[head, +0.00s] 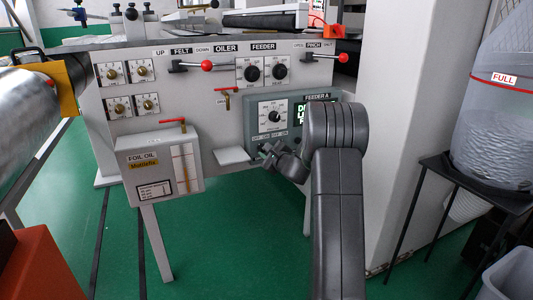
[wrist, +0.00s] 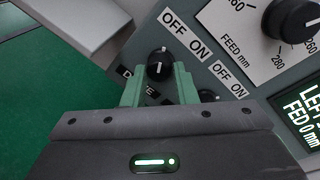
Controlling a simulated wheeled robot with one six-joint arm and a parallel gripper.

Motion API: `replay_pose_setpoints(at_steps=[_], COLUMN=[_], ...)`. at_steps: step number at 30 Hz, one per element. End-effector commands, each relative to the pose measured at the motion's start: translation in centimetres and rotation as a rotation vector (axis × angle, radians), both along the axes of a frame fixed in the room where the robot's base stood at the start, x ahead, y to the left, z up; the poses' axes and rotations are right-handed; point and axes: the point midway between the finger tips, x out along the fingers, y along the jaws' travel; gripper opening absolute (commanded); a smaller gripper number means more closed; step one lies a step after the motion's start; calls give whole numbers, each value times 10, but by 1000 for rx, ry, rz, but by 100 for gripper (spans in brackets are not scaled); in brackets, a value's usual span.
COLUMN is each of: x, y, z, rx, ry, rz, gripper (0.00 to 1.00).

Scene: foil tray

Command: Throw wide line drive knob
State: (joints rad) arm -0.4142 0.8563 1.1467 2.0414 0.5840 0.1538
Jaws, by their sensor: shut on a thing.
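A small black knob (wrist: 160,64) with OFF and ON printed above it sits on the grey Feeder A panel (head: 326,98). The lettering below it is mostly covered by my fingers; only a D and an E show. My gripper (wrist: 158,80) has its two green fingers on either side of this knob, closed on it. In the head view my gripper (head: 266,154) is at the panel's lower left, and my own wrist hides the knob.
A second OFF/ON knob (wrist: 208,96) is just right of my fingers, partly hidden. The large feed dial (head: 274,117) and the display (wrist: 304,108) are further right. A light grey shelf (head: 232,156) juts out left of my gripper. Green floor (head: 235,230) lies below.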

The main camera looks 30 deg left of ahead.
Motion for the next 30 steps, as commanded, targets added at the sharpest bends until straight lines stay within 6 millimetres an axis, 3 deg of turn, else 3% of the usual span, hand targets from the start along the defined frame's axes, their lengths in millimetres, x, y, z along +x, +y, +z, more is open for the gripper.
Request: replay_pose_setpoints(at_steps=[1, 2, 5, 17, 22, 30], x=[0, 0, 0, -3, -19, -55], y=[1, 1, 1, -6, -26, -75], z=[0, 0, 0, 1, 5, 13], rx=[-1, -1, 0, 0, 1, 0], ry=[-1, -1, 0, 1, 1, 2], rz=[2, 2, 1, -1, -2, -2], gripper=[3, 28, 47, 47, 47, 47])
